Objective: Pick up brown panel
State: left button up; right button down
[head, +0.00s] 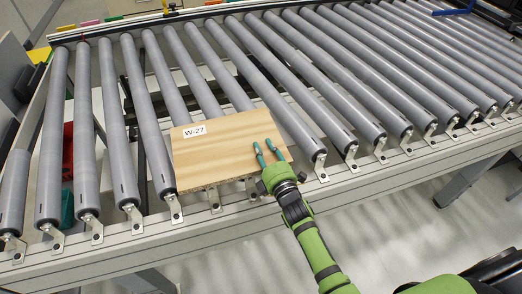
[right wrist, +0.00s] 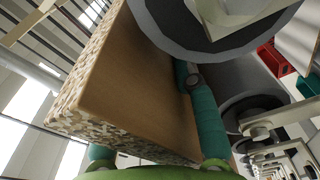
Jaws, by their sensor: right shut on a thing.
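The brown panel (head: 215,158), a light wood board with a "W-27" label at its upper left corner, lies on the conveyor rollers near their front edge. My right gripper (head: 263,148) reaches in from the lower right, at the panel's right end. In the right wrist view, the panel (right wrist: 130,80) shows its speckled chipboard edge, with a teal finger on either side of it. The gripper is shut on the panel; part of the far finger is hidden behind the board. My left gripper is not in view.
Grey rollers (head: 330,72) surround the panel on a metal frame with a front rail (head: 120,247). Roller brackets (head: 350,157) stand along the front edge. A red bin (head: 67,150) shows below the rollers at the left. A blue object (head: 455,8) is at the top right.

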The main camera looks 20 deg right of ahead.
jog(key=shift+r, duration=0.8)
jog(key=shift+w+d+r, duration=0.1)
jog(key=shift+d+r, duration=0.05)
jog(key=shift+r, duration=0.5)
jog(key=shift+w+d+r, duration=0.1)
jog(key=shift+d+r, duration=0.05)
jog(key=shift+r, duration=0.45)
jog(key=w+d+r+b, duration=0.25)
jog(key=d+r, duration=0.35)
jog(key=d, duration=0.4)
jog(key=s+d+r+p, duration=0.1)
jog(key=s+r+p, duration=0.9)
jog(key=p, duration=0.3)
jog(key=shift+s+d+r, duration=0.25)
jog(key=shift+s+r, duration=0.05)
jog(key=shift+s, duration=0.25)
